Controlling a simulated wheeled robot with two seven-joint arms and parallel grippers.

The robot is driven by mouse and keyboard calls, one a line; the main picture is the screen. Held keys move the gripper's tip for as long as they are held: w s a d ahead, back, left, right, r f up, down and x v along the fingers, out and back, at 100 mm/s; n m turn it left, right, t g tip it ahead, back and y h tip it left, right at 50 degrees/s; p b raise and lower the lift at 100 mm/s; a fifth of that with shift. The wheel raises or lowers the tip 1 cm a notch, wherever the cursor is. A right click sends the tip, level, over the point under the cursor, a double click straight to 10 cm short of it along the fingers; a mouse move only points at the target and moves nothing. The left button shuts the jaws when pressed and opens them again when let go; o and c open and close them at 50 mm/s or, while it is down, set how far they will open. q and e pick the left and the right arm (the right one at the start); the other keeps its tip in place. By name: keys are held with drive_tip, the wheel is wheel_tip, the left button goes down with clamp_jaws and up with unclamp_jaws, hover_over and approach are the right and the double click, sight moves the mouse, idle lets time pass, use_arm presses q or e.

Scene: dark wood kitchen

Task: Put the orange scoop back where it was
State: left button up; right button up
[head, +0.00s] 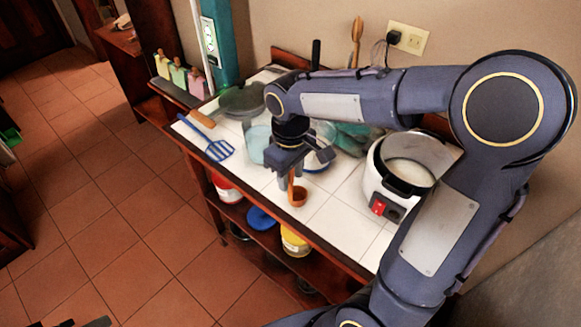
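The orange scoop (298,197) is near the front edge of the white tiled counter (324,215), in the middle of the head view. Its small round cup is low, and its handle rises into my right gripper (289,178). The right gripper points down and appears shut on the handle; its far finger is partly hidden. I cannot tell whether the cup touches the tiles. A dark sliver at the bottom left edge may be my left gripper; too little shows to tell its state.
A blue slotted spatula (219,150) lies left on the counter, by a dark pan (240,99). A white cooker (377,185) stands to the right. Bowls stand behind my gripper. Tubs, one with a yellow lid (294,243), sit on the shelf below. Tiles between scoop and cooker are clear.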

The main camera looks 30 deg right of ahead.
wheel_tip(320, 180, up, 12)
drive_tip(key=s+a+f+m+t+y, duration=0.1)
drive_tip(key=s+f+m+t+y, duration=0.2)
drive_tip(key=s, duration=1.2)
wheel_tip(320, 180, down, 5)
drive_tip(key=m+t, duration=0.2)
drive_tip(key=m, duration=0.1)
drive_tip(key=shift+s+a+f+t+y, duration=0.2)
drive_tip(key=shift+s+t+y, duration=0.1)
drive_tip(key=shift+s+y, duration=0.1)
